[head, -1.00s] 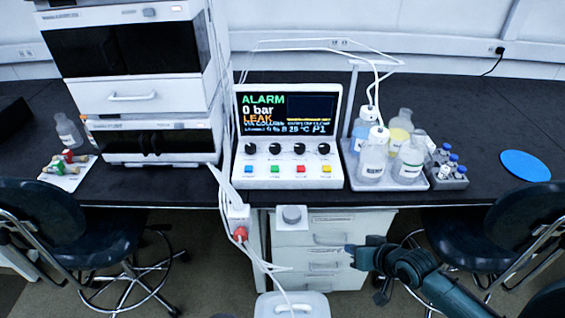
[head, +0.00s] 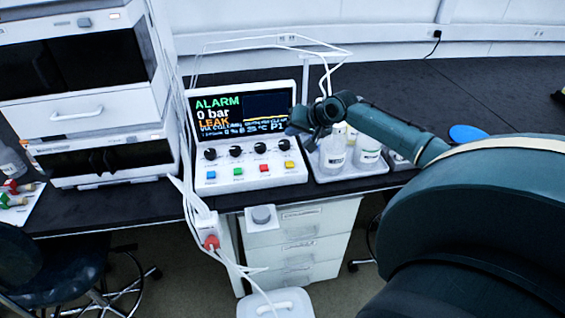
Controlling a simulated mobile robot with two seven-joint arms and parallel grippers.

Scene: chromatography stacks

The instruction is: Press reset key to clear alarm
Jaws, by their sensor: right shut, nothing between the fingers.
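The white control unit (head: 250,182) stands on the black bench. Its screen (head: 240,115) reads ALARM, 0 bar and LEAK. Below a row of dark knobs are a blue key (head: 211,175), a green key (head: 238,171), a red key (head: 264,168) and a yellow key (head: 289,165). Any labels on the keys are too small to read. My right gripper (head: 294,130) is shut and empty. It shows over the right edge of the unit, above the yellow key in the picture and apart from it. My left gripper is not in view.
A tray (head: 352,173) of bottles stands right of the unit, partly behind my right arm. White instrument stacks (head: 95,95) stand at left. White cables hang down the bench front past a grey knob (head: 261,214). A blue disc (head: 466,134) lies on the bench at right.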

